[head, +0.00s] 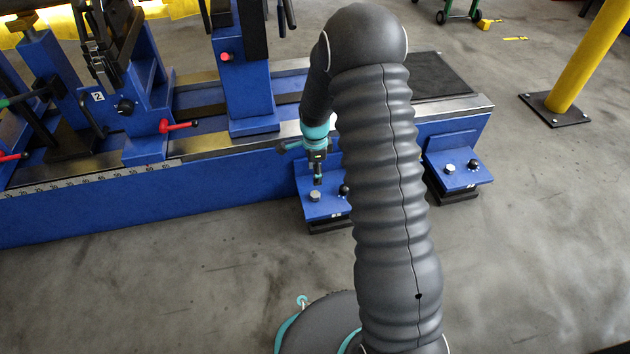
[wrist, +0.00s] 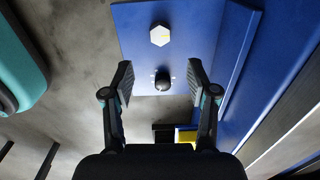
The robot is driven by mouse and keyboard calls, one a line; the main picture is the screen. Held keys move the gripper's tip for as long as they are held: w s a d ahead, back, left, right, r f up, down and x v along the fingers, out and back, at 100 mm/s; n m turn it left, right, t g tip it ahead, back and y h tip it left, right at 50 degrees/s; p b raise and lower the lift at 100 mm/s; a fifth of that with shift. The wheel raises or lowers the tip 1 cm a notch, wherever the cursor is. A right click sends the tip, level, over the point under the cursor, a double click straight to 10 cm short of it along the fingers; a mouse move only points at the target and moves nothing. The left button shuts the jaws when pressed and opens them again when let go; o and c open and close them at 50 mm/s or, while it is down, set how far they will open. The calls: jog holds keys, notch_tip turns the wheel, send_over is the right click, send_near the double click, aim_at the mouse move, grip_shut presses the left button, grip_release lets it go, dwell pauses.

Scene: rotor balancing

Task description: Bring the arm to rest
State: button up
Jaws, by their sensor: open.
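My gripper (head: 317,180) hangs pointing down over a blue foot bracket (head: 325,208) at the near side of the blue machine bed. In the wrist view my gripper (wrist: 160,82) is open, with its two dark fingers apart and nothing held between them. A black round knob (wrist: 162,80) shows between the fingertips, on the blue plate (wrist: 195,30). A silver hex bolt head (wrist: 160,35) lies beyond it. I cannot tell how far the fingertips are above the knob. My ribbed grey arm hides part of the bed in the head view.
The blue machine bed (head: 240,175) carries upright stands with red handles (head: 178,125). A second foot bracket (head: 457,170) is to the right. A yellow post (head: 590,60) stands at the upper right. The grey floor (head: 150,290) in front is clear.

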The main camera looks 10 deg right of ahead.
jog(key=shift+r, duration=0.85)
jog(key=s+n+g, duration=0.1)
jog(key=s+n, duration=0.4)
jog(key=n, duration=0.2)
jog(key=s+r+n+t+p, duration=0.2)
jog(key=s+r, duration=0.6)
jog(key=r, duration=0.5)
jog(key=s+r+n+t+p, duration=0.2)
jog(key=s+r+n+p, duration=0.2)
jog(key=s+r, duration=0.5)
jog(key=s+r+n+t+p, duration=0.2)
jog(key=s+r, duration=0.7)
jog(key=r, duration=0.9)
jog(key=shift+a+r+n+t+p, duration=0.25)
jog(key=shift+n+p, duration=0.7)
jog(key=shift+n, duration=0.65)
jog(key=shift+f, duration=0.1)
